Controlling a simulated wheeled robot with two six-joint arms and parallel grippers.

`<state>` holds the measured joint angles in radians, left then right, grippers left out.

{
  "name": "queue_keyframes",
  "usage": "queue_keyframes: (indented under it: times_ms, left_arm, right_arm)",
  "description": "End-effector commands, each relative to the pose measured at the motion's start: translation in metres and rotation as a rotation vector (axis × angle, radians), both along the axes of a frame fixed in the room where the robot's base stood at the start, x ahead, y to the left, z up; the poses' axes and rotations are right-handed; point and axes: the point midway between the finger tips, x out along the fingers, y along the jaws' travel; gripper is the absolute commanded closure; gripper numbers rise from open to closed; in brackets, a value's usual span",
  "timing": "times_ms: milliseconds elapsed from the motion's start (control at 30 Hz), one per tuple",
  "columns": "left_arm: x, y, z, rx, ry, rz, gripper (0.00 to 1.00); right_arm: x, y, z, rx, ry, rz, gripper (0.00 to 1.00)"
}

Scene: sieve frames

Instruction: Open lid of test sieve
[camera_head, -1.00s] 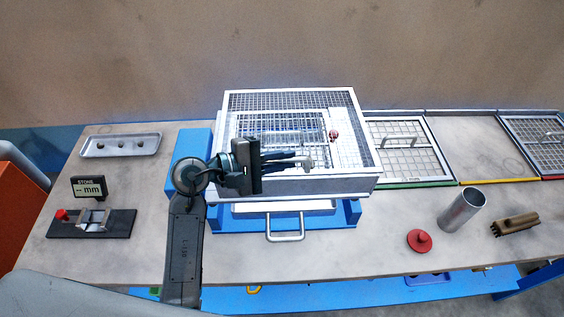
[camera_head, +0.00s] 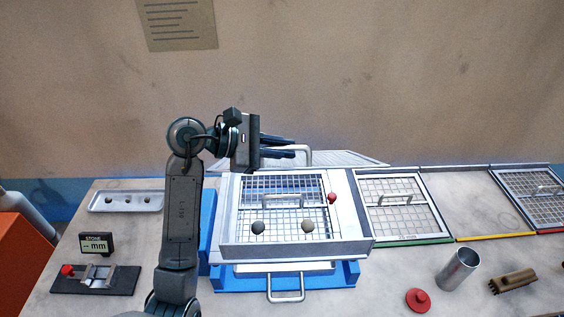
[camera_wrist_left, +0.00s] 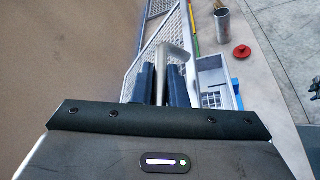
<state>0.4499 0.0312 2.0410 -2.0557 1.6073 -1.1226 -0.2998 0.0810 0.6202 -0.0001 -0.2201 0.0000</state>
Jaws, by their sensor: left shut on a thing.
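The test sieve is a white box (camera_head: 362,225) on a blue base, with a wire grid inside and two stones on the grid, one dark (camera_head: 258,227) and one tan (camera_head: 307,225). Its mesh lid (camera_head: 345,158) is raised at the back, seen at a shallow angle behind the box. My left gripper (camera_head: 292,148) is shut on the lid's metal handle (camera_head: 306,154), above the back of the box. In the left wrist view the fingers (camera_wrist_left: 163,85) close around the handle (camera_wrist_left: 176,55), with the mesh lid beyond.
Framed sieve screens (camera_head: 402,205) with handles lie to the right. A tray (camera_head: 126,201), display (camera_head: 97,245) and black clamp device (camera_head: 93,280) are at left.

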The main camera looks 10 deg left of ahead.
Motion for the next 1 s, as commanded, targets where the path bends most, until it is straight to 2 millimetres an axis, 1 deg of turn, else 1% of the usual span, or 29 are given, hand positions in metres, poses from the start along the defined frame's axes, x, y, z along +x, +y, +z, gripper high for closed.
queue_keyframes:
  times_ms: [100, 467, 500, 567, 600, 867, 1000]
  left_arm:
    - [0.0028, 0.0006, 0.0029, -0.002, 0.012, 0.0, 1.0]
    - [0.0033, 0.0006, 0.0032, -0.003, 0.015, 0.0, 1.0]
    - [0.0033, 0.0006, 0.0032, -0.003, 0.015, 0.0, 0.81]
    - [0.0033, 0.0006, 0.0032, -0.003, 0.015, 0.0, 0.7]
    - [0.0033, 0.0006, 0.0032, -0.003, 0.015, 0.0, 0.66]
    - [0.0033, 0.0008, 0.0034, -0.003, 0.014, 0.0, 0.66]
    - [0.0019, 0.0064, 0.0038, -0.002, 0.012, 0.003, 0.66]
  right_arm:
    - [-0.0001, 0.0004, -0.0001, 0.0, 0.0, 0.0, 0.64]
    - [-0.0002, 0.0019, -0.0002, 0.002, 0.0, -0.001, 0.64]
    - [-0.0002, 0.002, -0.0002, 0.002, 0.0, -0.001, 0.64]
    - [-0.0002, 0.0021, -0.0002, 0.002, 0.0, -0.001, 0.64]
    - [-0.0002, 0.0021, -0.0002, 0.002, 0.0, -0.001, 0.64]
    - [-0.0003, 0.0021, -0.0005, 0.002, 0.0, -0.001, 0.64]
    - [-0.0003, 0.002, -0.0053, 0.002, 0.0, -0.001, 0.64]
